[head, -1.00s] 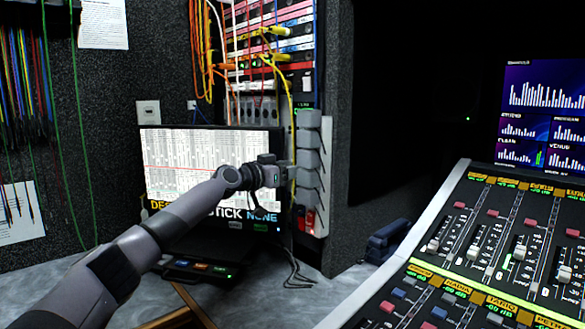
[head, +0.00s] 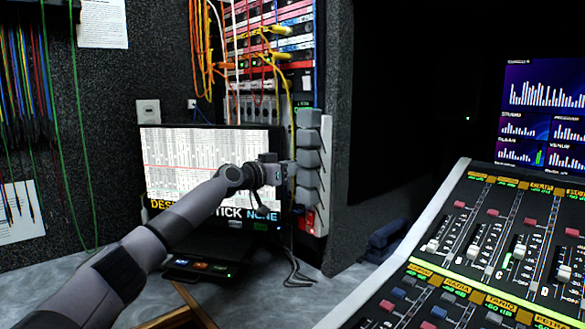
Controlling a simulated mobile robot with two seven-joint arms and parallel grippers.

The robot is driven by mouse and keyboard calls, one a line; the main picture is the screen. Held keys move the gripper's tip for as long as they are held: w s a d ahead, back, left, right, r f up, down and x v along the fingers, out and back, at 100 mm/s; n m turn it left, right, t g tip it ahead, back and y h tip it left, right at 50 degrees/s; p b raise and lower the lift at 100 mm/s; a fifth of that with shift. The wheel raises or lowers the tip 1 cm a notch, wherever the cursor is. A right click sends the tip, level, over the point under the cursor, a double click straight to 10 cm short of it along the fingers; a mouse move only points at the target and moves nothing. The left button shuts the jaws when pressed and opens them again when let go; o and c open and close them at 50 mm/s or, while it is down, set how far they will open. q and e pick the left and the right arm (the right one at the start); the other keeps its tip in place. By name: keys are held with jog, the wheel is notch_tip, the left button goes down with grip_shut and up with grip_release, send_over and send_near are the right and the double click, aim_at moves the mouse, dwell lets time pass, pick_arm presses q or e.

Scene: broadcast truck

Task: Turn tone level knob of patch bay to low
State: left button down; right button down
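The patch bay (head: 268,75) stands at the back centre as a rack of pink, white and blue rows with orange, yellow and white cables plugged in. I cannot make out its tone level knob; the part low on the rack is partly behind the monitor and my arm. My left gripper (head: 286,172) is in front of the right side of the monitor, pointing right, close to the grey stacked holders. Its fingers are too small and dark to tell whether they are open or shut. My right gripper is not in view.
A monitor (head: 200,160) stands on the desk behind my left arm. Grey holders (head: 309,165) hang on a white strip at the rack's right edge. A mixing console (head: 490,240) fills the right foreground. A small button box (head: 200,267) lies on the desk.

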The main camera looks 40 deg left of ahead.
pick_arm(q)
jog(key=n+p, duration=0.4)
jog(key=n, duration=0.4)
jog(key=shift+a, duration=0.15)
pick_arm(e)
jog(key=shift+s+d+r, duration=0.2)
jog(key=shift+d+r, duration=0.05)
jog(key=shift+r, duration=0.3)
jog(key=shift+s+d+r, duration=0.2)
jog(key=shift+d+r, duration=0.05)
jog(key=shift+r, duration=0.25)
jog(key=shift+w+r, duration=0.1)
pick_arm(q)
jog(key=c, duration=0.9)
grip_release()
jog(key=shift+o, duration=0.2)
jog(key=shift+s, duration=0.15)
jog(key=s, duration=0.7)
jog(key=shift+a+b, duration=0.3)
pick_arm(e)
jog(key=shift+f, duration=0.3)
